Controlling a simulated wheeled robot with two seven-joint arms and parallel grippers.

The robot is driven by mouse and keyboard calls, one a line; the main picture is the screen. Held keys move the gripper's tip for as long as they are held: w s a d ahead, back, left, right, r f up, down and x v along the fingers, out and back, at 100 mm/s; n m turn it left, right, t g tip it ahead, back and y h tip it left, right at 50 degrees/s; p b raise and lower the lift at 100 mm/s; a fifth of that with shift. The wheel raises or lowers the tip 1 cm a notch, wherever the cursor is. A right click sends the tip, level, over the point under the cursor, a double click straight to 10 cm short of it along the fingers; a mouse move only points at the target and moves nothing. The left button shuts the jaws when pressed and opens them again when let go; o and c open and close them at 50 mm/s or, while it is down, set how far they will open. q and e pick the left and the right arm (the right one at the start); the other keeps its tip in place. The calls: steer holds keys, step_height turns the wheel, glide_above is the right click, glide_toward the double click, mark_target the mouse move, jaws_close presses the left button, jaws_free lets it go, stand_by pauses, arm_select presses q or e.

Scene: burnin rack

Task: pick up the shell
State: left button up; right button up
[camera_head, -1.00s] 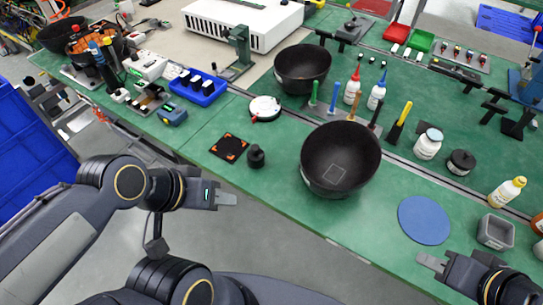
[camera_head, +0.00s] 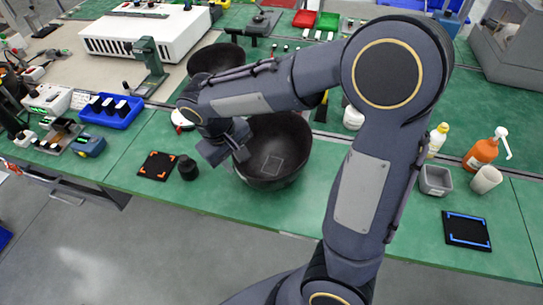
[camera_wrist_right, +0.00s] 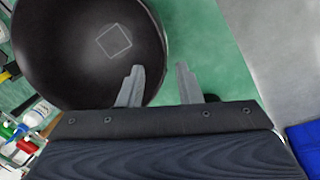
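A large black bowl-shaped shell (camera_head: 285,165) stands on the green bench, with a faint square outline on its inside bottom; my right arm hides part of it. A second, similar black bowl (camera_head: 215,57) stands behind it. My right gripper (camera_head: 240,154) is at the left rim of the front bowl. In the right wrist view the gripper (camera_wrist_right: 160,75) is open and empty, and the rim of the bowl (camera_wrist_right: 80,65) passes between the fingertips in the picture. I cannot tell whether the fingers touch it. My left gripper is out of view.
A black mat with orange corners (camera_head: 157,166) and a small black knob-like part (camera_head: 187,168) lie left of the gripper. A grey box (camera_head: 436,180), an orange bottle (camera_head: 481,153) and a blue-marked mat (camera_head: 466,231) are at right. The front bench edge is clear.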

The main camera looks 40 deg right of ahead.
mark_target(241, 173)
steer(key=x, duration=0.6)
steer(key=shift+s+f, duration=0.1)
steer(key=shift+f, duration=0.25)
jaws_close()
